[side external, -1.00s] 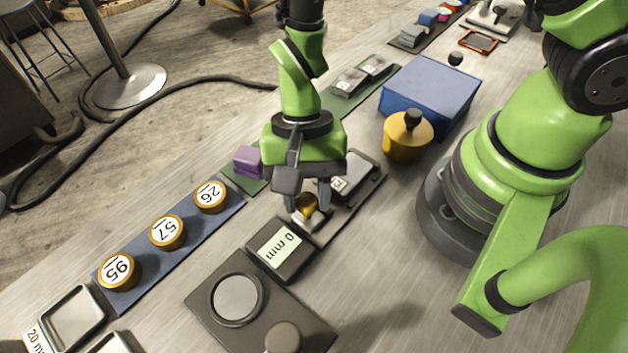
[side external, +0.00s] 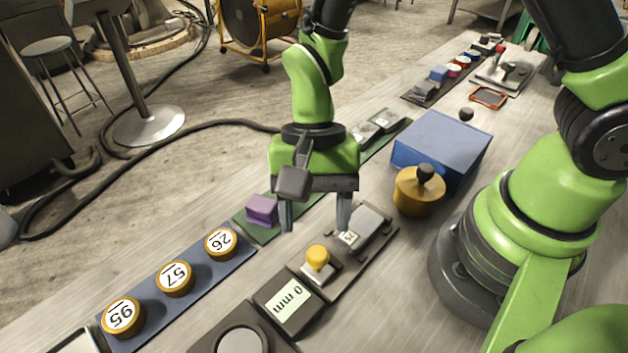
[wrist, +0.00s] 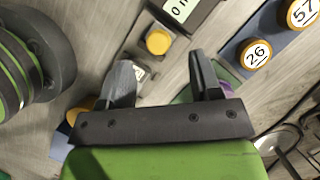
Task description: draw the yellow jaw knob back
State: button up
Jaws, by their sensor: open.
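The yellow jaw knob (side external: 318,256) stands upright on a light metal jaw of a dark measuring device, beside its display (side external: 287,300), which reads 0 mm. In the wrist view the knob (wrist: 158,41) lies beyond the fingertips, a little left of the middle between them. My gripper (side external: 315,226) is open and empty. It hangs above and behind the knob in the side view, apart from it. A grey block (side external: 362,225) with a small label sits at the other end of the device's rail.
A blue tray (side external: 250,252) holds gold discs marked 95, 57 and 26. A purple block (side external: 262,210) stands on a green mat. A gold pot-shaped piece with a black knob (side external: 418,192) and a blue box (side external: 441,148) stand to the right.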

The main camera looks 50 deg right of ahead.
jog(key=v, duration=0.4)
jog(key=shift+w+r, duration=0.1)
jog(key=shift+r, duration=0.2)
jog(key=shift+d, duration=0.1)
jog(key=s+d+r+n+t, duration=0.2)
jog(key=d+r+t, duration=0.3)
jog(key=r, duration=0.3)
jog(key=s+d+r+n+t+h, duration=0.1)
jog(key=s+d+r+n+t, duration=0.2)
jog(key=s+d+r+t, duration=0.2)
jog(key=shift+s+d+r, duration=0.25)
jog(key=shift+d+r, duration=0.7)
jog(key=shift+r, duration=1.15)
dwell(0.6)
